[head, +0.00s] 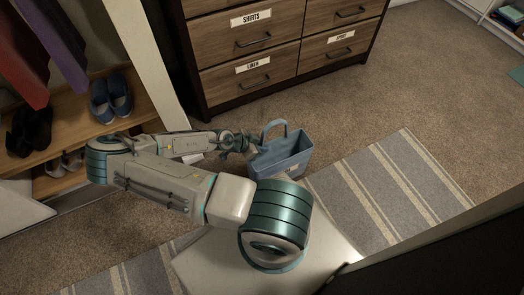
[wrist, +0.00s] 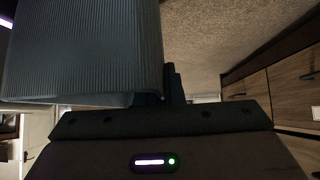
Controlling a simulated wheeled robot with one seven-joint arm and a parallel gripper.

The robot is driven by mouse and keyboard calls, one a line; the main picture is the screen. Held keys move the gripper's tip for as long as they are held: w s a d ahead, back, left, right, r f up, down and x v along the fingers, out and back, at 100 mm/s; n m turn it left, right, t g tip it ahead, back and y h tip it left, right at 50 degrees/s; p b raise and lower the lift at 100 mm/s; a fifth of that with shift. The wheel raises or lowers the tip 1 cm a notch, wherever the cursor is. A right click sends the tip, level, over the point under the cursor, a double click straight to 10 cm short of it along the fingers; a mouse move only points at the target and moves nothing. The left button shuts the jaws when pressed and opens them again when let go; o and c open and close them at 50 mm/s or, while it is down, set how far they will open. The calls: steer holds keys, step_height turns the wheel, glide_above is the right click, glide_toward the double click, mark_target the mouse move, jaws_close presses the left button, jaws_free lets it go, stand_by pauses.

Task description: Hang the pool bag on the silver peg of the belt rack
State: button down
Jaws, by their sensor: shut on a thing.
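The blue-grey pool bag (head: 284,156) hangs just right of my gripper (head: 246,142) in the head view, upright with its strap loop standing above its open top. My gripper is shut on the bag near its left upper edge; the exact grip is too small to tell. In the wrist view the bag's ribbed side (wrist: 85,50) fills the upper left, close to the dark fingers (wrist: 172,88). The belt rack and its silver peg are not in either view.
A wooden dresser (head: 285,45) with labelled drawers stands behind the bag. A shoe shelf (head: 75,125) with hanging clothes above it is at the left. A striped rug (head: 385,190) lies at the right. Open carpet (head: 365,110) lies between rug and dresser.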

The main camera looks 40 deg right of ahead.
steer(key=shift+f, duration=0.55)
steer(key=shift+r, duration=0.15)
steer(key=c, duration=1.5)
jaws_free()
steer(key=shift+c, duration=0.2)
